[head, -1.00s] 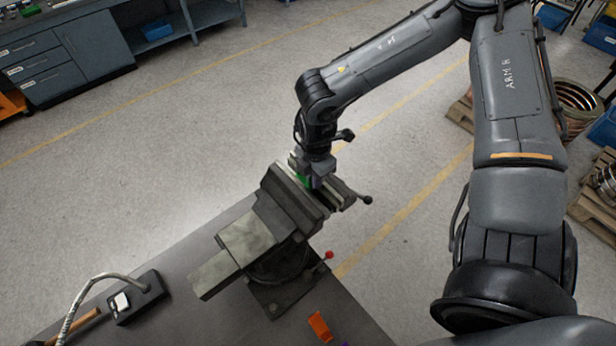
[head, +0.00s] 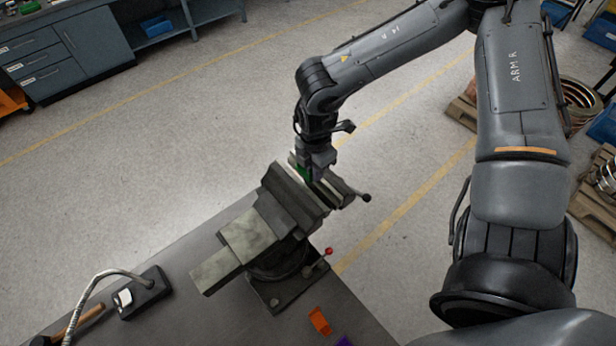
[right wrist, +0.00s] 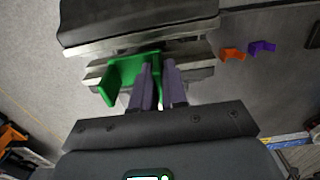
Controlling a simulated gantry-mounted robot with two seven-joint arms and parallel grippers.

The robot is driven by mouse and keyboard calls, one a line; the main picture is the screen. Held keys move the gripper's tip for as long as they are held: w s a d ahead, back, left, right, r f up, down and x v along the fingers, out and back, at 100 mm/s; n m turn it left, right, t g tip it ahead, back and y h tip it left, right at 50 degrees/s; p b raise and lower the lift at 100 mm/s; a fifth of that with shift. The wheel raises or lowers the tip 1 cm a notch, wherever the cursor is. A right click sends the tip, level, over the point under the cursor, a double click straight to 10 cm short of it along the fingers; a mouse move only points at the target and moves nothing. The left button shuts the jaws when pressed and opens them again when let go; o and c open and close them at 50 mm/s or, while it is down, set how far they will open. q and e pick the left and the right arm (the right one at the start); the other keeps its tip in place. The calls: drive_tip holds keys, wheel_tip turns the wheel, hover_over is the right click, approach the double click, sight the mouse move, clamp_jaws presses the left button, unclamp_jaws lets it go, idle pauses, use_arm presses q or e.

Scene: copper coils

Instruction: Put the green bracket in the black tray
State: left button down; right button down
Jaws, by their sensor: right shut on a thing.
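The green bracket (head: 304,172) is at the jaws of the grey bench vise (head: 250,236), partly hidden by my gripper in the head view. In the right wrist view the green bracket (right wrist: 124,72) shows its flat plate and a bent end, over the vise jaws. I cannot tell whether it is clear of them. My right gripper (head: 316,172) is above the vise, shut on the bracket; its fingers (right wrist: 158,72) show in the wrist view. I cannot make out the black tray for sure; a dark object (right wrist: 314,36) is cut off at the wrist view's right edge. My left gripper is not in view.
An orange bracket (head: 319,321) and a purple piece (head: 344,341) lie on the grey bench (head: 225,315) in front of the vise. A black base (head: 143,292) with a bent metal neck stands at the left. The vise handles stick out to the right. Open floor lies beyond.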

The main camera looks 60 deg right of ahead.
drive_tip(key=shift+r+p, duration=0.65)
drive_tip(key=shift+r, duration=0.75)
